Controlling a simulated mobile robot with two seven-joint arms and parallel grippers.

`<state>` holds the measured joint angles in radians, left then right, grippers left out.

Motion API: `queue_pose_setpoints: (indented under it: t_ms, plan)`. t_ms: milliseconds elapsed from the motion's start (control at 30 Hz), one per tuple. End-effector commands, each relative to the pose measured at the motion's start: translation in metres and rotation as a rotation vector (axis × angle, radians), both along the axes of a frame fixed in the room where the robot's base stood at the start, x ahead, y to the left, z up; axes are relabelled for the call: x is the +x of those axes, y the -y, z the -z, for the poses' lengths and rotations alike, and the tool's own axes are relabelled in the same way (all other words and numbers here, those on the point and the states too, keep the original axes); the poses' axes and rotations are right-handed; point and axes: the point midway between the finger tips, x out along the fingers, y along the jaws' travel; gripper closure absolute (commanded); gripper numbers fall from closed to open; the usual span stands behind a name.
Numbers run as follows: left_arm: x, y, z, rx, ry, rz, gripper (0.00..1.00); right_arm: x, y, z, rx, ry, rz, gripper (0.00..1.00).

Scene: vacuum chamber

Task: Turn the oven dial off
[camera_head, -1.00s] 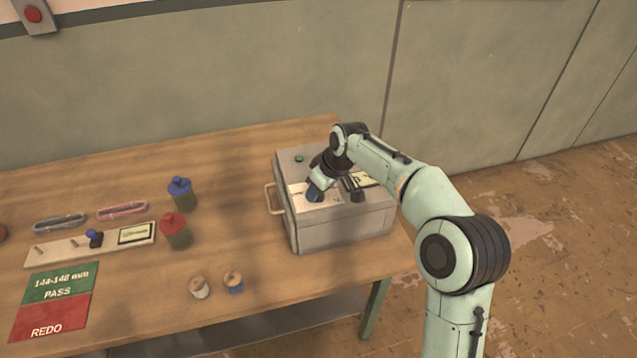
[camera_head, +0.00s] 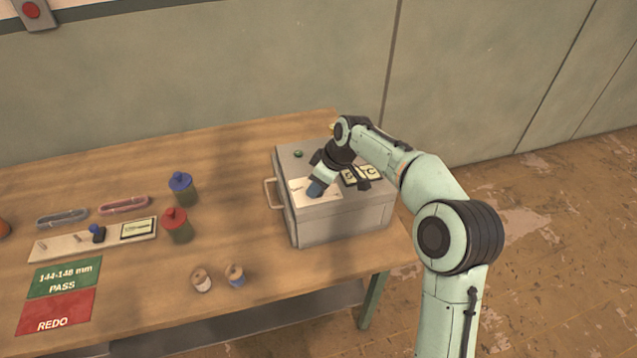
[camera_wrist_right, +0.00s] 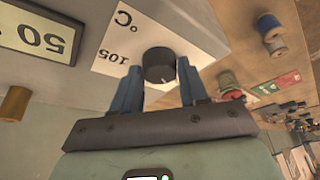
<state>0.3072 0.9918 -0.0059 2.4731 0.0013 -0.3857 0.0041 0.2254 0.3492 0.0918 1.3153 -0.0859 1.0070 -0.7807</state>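The oven (camera_head: 345,226) is a grey box at the right end of the table. Its dial (camera_wrist_right: 159,66) is a dark round knob on a white label, and "105" and "°C" are printed beside it. My right gripper (camera_head: 315,191) reaches down to the oven's top and hides the dial in the head view. In the right wrist view its two blue fingers (camera_wrist_right: 160,70) stand on either side of the dial, very close to it. I cannot tell whether they press on it. The left gripper is not in view.
A display plate (camera_wrist_right: 37,32) sits near the dial. A handle (camera_head: 270,194) sticks out from the oven's left side. Two spools (camera_head: 201,281), a red bottle (camera_head: 177,227), a blue-capped bottle (camera_head: 181,187) and a gauge board (camera_head: 70,246) stand left of the oven. Bare table lies between.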

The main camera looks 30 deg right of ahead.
Motion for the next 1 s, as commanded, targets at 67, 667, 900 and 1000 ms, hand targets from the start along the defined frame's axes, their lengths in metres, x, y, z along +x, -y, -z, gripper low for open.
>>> queue_pose_setpoints:
  t_ms: [67, 667, 900, 1000]
  plan:
    - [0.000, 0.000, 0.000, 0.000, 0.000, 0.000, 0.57, 0.000, 0.000, -0.001, -0.001, 0.002, 0.000, 0.35]
    - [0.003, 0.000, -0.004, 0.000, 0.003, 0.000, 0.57, -0.014, 0.010, -0.045, -0.001, 0.006, 0.003, 0.35]
    - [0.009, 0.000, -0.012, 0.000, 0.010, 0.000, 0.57, -0.031, 0.021, -0.095, -0.002, 0.006, 0.002, 0.35]
    - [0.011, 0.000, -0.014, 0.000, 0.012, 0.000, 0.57, -0.037, 0.024, -0.109, -0.001, 0.004, 0.002, 0.35]
